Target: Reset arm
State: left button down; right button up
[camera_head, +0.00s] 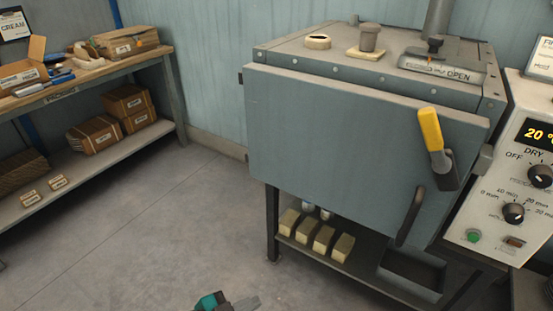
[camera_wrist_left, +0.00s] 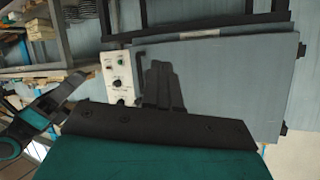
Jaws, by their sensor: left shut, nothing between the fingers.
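My left gripper (camera_head: 248,303) barely shows at the bottom edge of the head view, teal and dark, over the floor in front of the plate dryer (camera_head: 340,140). In the left wrist view its dark fingers (camera_wrist_left: 163,88) are together with nothing between them. They overlap the dryer (camera_wrist_left: 225,75) only in the picture; the gripper is apart from it. The dryer's grey door is shut, with a yellow-tipped handle (camera_head: 432,135) at its right. Part of my right arm, with dark gripper parts (camera_wrist_left: 62,95), shows at the left of the wrist view; its jaw state is unclear.
A control panel (camera_head: 525,180) reading 20 stands right of the dryer. Several pale blocks (camera_head: 315,237) sit on the shelf below the dryer. A wooden bench (camera_head: 95,75) with boxes stands at the left. The floor (camera_head: 170,220) between bench and dryer is clear.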

pick_arm(q)
jog(key=s+a+r+n+t+y, duration=0.1)
jog(key=s+a+n+y, duration=0.25)
jog(key=a, duration=0.75)
jog(key=s+a+r+n+t+y, duration=0.1)
jog(key=s+a+n+y, duration=0.3)
jog(key=a, duration=0.7)
jog(key=d+n+y, duration=0.1)
jog(key=d+n, duration=0.2)
jog(key=d, duration=0.7)
jog(key=shift+d+t, duration=0.2)
jog(key=shift+t, duration=0.2)
pick_arm(e)
jog(key=shift+a, duration=0.15)
pick_arm(q)
jog(key=shift+n, duration=0.25)
